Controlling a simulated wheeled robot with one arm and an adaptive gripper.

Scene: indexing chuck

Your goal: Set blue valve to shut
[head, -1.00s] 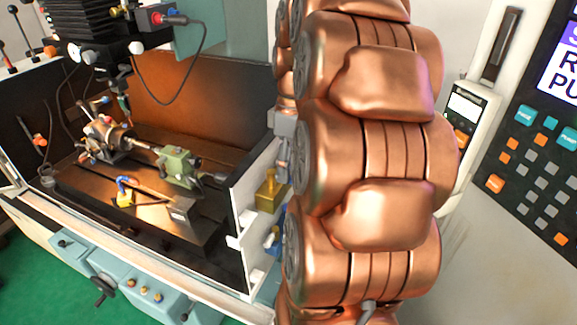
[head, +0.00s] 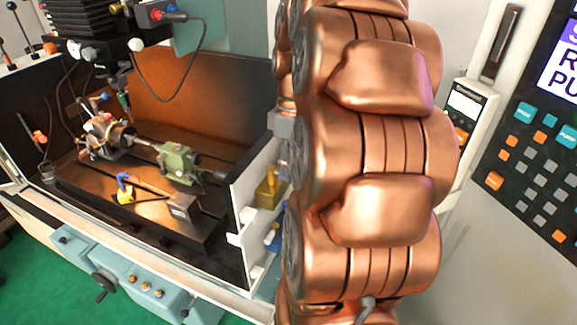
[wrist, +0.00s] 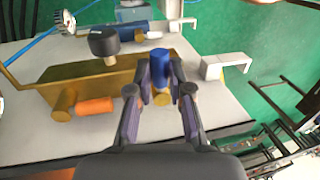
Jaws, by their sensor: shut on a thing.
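The blue valve handle (wrist: 159,60) is a short blue cylinder on a brass stem in the wrist view. My gripper (wrist: 160,74) has one dark finger on each side of it and is shut on it. The stem is beside a long brass body (wrist: 130,72) that also carries a black knob (wrist: 104,42) and an orange cylinder (wrist: 95,106). In the head view my copper arm hides the gripper and most of this area. A brass block (head: 266,192) and a blue part (head: 275,238) show just left of the arm; I cannot tell whether the blue part is the same valve.
A pale bracket (wrist: 225,66) stands right of the gripper in the wrist view. The white panel edge (head: 240,205) is close to my arm. The machine bed (head: 150,203) lies left, with a green tailstock (head: 177,163). A button panel (head: 540,150) is at right.

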